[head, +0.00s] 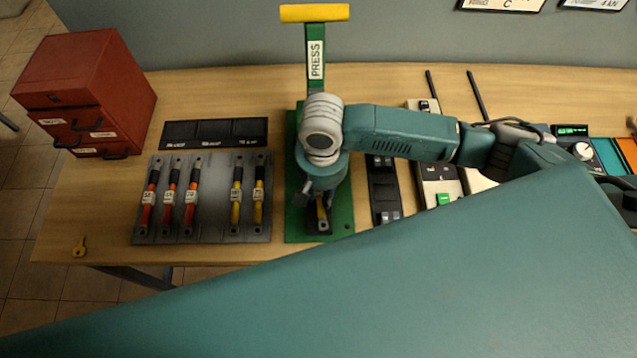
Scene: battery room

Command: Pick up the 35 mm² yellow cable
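Two yellow cables with black ends, metal lugs and white tags lie at the right of a grey tray (213,228): one left (236,205) and one right (259,203). The tags are too small to read, so I cannot tell which is 35 mm². Another yellow piece (321,211) with a dark end and metal lug shows at the green press, right below my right gripper (314,199). The gripper points down over the press; its fingers are mostly hidden by its wrist, and I cannot tell whether it grips that piece. My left gripper is out of view.
Three red-orange cables (170,202) lie in the tray's left. A green press (340,222) with yellow handle (315,13) stands beside it. Black tools (384,205) lie right of the press.

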